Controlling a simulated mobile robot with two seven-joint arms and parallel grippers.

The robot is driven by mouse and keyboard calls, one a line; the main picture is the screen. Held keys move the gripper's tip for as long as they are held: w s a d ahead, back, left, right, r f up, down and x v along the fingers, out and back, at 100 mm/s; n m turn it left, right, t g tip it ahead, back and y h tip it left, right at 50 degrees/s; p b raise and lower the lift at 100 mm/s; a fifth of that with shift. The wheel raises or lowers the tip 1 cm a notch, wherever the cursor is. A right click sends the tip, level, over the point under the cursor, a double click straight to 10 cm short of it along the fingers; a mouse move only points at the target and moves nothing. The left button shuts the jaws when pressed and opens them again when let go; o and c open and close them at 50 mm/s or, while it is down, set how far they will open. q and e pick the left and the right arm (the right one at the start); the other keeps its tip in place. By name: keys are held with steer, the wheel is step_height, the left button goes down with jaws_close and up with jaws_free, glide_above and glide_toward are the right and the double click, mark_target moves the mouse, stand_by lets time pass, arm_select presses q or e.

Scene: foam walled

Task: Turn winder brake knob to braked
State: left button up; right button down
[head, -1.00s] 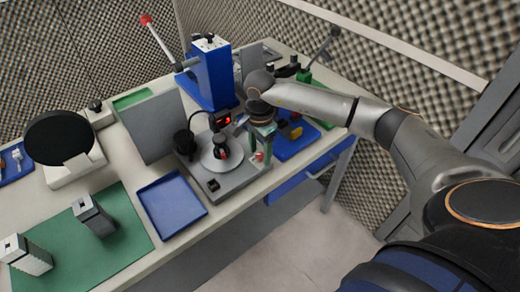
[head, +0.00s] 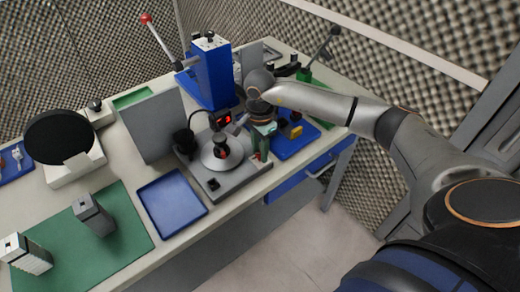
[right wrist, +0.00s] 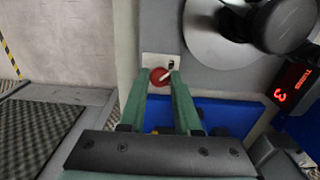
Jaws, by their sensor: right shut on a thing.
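The winder (head: 228,182) is a grey base with a round disc and a small red-lit display (head: 224,120), standing near the front edge of the bench. Its brake knob (right wrist: 160,76) is small and red with a white line, on a pale plate (right wrist: 148,61) at the base's edge in the right wrist view. My right gripper (right wrist: 166,80) has green fingers and is shut on the knob, one fingertip on each side. In the head view my right gripper (head: 261,152) reaches down at the winder's right corner, largely hiding the knob. My left gripper is not in view.
A blue tray (head: 172,204) lies left of the winder, and a grey upright panel (head: 152,125) stands behind it. A blue press (head: 212,75) with a red-tipped lever is at the back. A blue bin (head: 296,142) sits close on the right of my gripper.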

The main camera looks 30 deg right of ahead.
stand_by(0.3)
steer(key=m+b, duration=0.1)
steer(key=m, duration=0.3)
steer(key=m+b, duration=0.1)
steer(key=m, duration=0.3)
steer(key=shift+m, duration=0.3)
steer(key=m, duration=0.9)
steer(key=shift+m, duration=0.3)
steer(key=c, duration=0.6)
jaws_free()
